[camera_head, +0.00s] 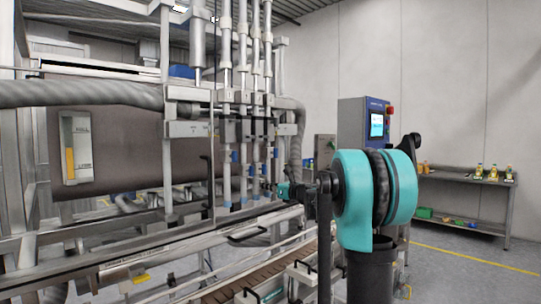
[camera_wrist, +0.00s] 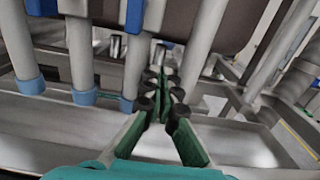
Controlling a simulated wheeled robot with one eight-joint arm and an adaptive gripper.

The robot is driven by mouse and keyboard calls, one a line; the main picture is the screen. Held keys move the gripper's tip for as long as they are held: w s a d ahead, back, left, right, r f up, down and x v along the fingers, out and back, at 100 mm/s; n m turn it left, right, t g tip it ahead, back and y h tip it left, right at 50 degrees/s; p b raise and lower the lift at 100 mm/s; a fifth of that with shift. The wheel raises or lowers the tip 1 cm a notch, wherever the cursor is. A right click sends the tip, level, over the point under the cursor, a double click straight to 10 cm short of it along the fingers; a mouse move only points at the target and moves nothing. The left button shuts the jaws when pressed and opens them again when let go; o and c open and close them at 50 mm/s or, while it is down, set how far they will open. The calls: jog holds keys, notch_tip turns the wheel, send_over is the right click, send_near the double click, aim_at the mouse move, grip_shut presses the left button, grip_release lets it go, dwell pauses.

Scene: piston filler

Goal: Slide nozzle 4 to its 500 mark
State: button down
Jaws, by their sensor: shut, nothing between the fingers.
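Several upright grey nozzle tubes with blue tips hang side by side on the filler; in the head view one stands at the left of the row (camera_head: 227,178). The wrist view shows blue-ringed nozzles on the left (camera_wrist: 80,55) and another grey tube (camera_wrist: 201,35) just beyond my fingertips. I cannot tell which is nozzle 4; no number or 500 mark is legible. My gripper (camera_head: 271,187) is at the right end of the row, low by the tubes. Its fingers (camera_wrist: 163,82) are shut and empty, and whether they touch a tube is unclear.
A metal trough (camera_wrist: 60,125) lies below the nozzles. A conveyor rail (camera_head: 150,235) with black handles runs along the front. A blue control box with a screen (camera_head: 365,125) stands behind my arm. A bench with bottles (camera_head: 465,182) is at the right, with open floor before it.

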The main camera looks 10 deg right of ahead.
jog(key=shift+w+d, duration=0.6)
jog(key=shift+d, duration=0.25)
dwell(0.4)
jog(key=shift+s+a, duration=0.15)
jog(key=shift+a, duration=0.05)
jog(key=shift+s+a, duration=0.35)
jog(key=shift+a, duration=0.1)
jog(key=v, duration=0.8)
dwell(0.5)
